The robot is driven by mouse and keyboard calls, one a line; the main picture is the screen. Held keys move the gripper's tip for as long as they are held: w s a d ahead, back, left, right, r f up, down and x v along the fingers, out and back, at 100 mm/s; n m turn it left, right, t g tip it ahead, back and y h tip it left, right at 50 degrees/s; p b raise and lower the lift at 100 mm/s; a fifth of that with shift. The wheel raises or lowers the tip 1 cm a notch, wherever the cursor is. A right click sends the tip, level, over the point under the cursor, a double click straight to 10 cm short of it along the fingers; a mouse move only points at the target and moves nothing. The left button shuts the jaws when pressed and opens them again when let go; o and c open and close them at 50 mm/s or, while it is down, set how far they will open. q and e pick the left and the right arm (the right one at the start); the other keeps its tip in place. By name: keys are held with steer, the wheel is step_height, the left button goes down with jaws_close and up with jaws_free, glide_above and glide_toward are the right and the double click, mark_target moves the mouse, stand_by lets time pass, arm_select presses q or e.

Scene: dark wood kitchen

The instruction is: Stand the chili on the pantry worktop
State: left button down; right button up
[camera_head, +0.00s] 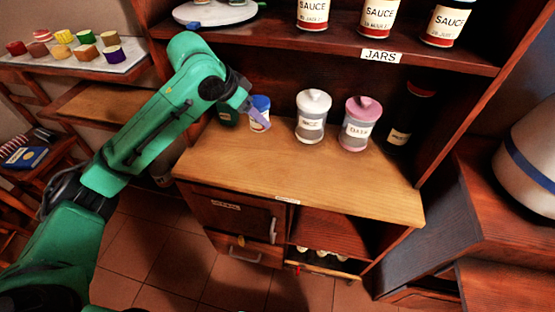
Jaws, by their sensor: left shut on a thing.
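The label is too small to read, so I cannot tell for sure that this is the chili. The jar looks roughly upright; whether its base touches the worktop is unclear. My right gripper is not in view.
The worktop's front is clear.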

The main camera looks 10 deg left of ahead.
arm_select(q)
step_height(320, 180, down, 16)
steer(key=shift+f, duration=0.25)
steer(key=shift+c, duration=0.6)
jaws_free()
steer(key=v, duration=1.2)
